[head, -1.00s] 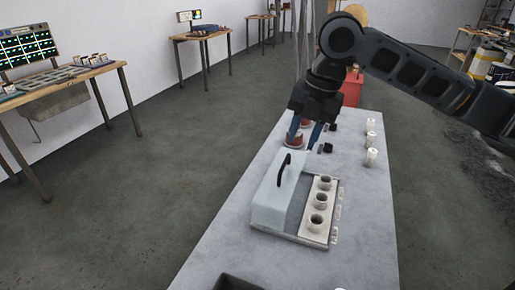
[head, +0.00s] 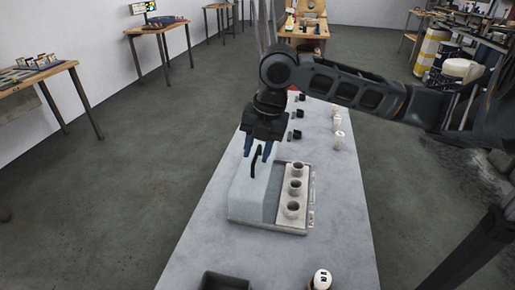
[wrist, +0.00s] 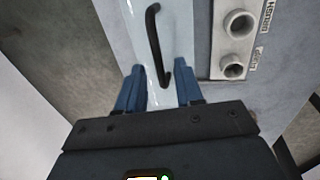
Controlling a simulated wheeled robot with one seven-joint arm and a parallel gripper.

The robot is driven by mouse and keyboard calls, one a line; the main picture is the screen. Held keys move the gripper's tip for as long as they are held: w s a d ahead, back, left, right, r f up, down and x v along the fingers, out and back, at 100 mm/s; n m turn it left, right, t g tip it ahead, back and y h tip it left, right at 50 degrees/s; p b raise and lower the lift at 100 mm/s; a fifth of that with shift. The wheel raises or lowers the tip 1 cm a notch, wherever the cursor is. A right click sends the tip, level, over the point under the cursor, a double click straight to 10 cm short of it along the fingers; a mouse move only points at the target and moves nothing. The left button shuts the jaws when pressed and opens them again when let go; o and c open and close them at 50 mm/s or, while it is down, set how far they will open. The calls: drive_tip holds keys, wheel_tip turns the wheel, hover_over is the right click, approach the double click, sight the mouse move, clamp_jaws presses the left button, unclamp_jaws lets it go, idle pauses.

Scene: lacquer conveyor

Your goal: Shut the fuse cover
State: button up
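The fuse cover (head: 247,188) is a pale blue, see-through box with a black bar handle (head: 255,168) on top. It sits on the left part of a grey base (head: 262,225). The row of three round sockets (head: 296,184) to its right is uncovered. My gripper (head: 257,156) is over the far end of the cover, its blue fingers apart. In the wrist view the handle (wrist: 153,35) runs ahead of my open gripper (wrist: 160,72), with its near end between the fingertips in the picture. I cannot tell whether the fingers touch the cover.
The base stands on a long grey table (head: 200,235). White fuse-like pieces (head: 339,141) and small black blocks (head: 297,135) stand farther back. A dark tray (head: 225,281) and a white cylinder (head: 320,280) are at the near end. The table's right side is mostly clear.

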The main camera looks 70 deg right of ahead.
clamp_jaws()
idle(1.4)
